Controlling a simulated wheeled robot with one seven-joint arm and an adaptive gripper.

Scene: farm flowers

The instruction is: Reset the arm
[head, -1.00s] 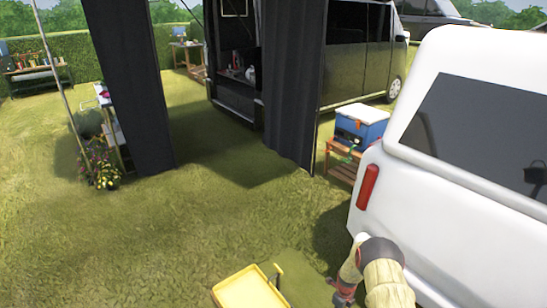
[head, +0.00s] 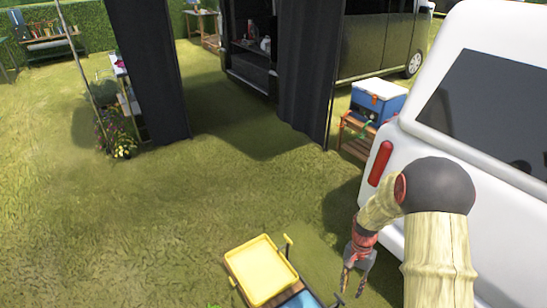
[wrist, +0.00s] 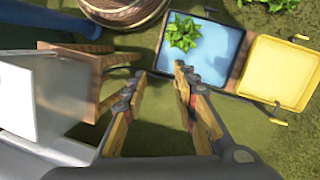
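My arm reaches up into the lower right of the head view, bent at a dark elbow joint, with my gripper (head: 354,290) hanging fingers-down above the grass beside the white vehicle. In the wrist view my gripper (wrist: 160,72) shows its two fingers apart, with nothing between them. The gripper is open and empty. It is to the right of the yellow tray in the head view and apart from it.
A yellow tray (head: 262,270) and a blue tray (wrist: 208,50) holding a green plant (wrist: 184,33) sit close by. The white vehicle (head: 460,110) stands right; open grass (head: 120,230) lies left.

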